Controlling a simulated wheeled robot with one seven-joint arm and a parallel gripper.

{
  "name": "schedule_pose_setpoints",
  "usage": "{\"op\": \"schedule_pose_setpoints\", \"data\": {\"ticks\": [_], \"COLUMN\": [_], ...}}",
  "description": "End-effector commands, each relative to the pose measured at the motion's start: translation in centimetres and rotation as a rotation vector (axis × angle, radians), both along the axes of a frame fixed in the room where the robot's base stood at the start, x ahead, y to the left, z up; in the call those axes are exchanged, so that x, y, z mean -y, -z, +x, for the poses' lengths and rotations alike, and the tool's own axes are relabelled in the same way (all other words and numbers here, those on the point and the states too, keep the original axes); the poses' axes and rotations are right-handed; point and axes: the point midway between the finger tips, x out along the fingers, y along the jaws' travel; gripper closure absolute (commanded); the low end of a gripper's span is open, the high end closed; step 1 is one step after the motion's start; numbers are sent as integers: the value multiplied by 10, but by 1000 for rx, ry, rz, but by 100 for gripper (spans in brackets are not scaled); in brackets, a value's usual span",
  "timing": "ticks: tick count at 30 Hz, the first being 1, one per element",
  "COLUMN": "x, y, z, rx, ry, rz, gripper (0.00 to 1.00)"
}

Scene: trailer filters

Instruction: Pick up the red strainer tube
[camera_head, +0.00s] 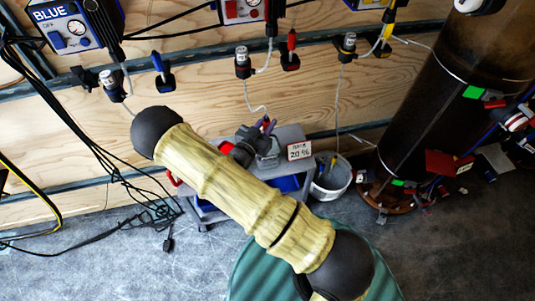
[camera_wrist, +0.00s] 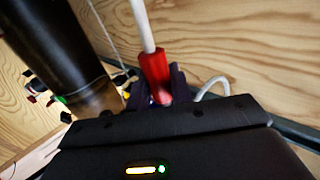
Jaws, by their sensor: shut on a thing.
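A red tube (camera_wrist: 154,68) with a white rod or hose rising from its top is between the purple fingers of my gripper (camera_wrist: 160,90) in the wrist view. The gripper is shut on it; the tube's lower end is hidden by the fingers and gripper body. In the head view my gripper (camera_head: 268,126) is above the small grey cart (camera_head: 290,133), and the tube shows there only as a tiny spot of red. A thin white hose (camera_head: 249,97) hangs from the wall rail towards the gripper.
A white bucket (camera_head: 332,178) stands right of the cart, beside a sign (camera_head: 299,150). A large dark cylinder (camera_head: 440,110) stands at the right. Blue (camera_head: 158,63), red (camera_head: 291,42) and yellow (camera_head: 389,32) handled items sit along the wall rail. Cables lie on the left floor.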

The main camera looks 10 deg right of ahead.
Motion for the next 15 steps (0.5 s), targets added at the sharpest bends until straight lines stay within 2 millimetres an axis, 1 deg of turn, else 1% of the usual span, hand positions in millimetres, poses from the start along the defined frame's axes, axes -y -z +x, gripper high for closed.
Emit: {"op": "schedule_pose_setpoints", "data": {"ticks": [9, 11, 14, 15], "x": [0, 0, 0, 0], "y": [-3, -8, -21, -28], "z": [0, 0, 0, 0], "rx": [2, 2, 4, 5], "ry": [0, 0, 0, 1], "rz": [1, 1, 2, 4], "gripper": [100, 100, 100, 100]}}
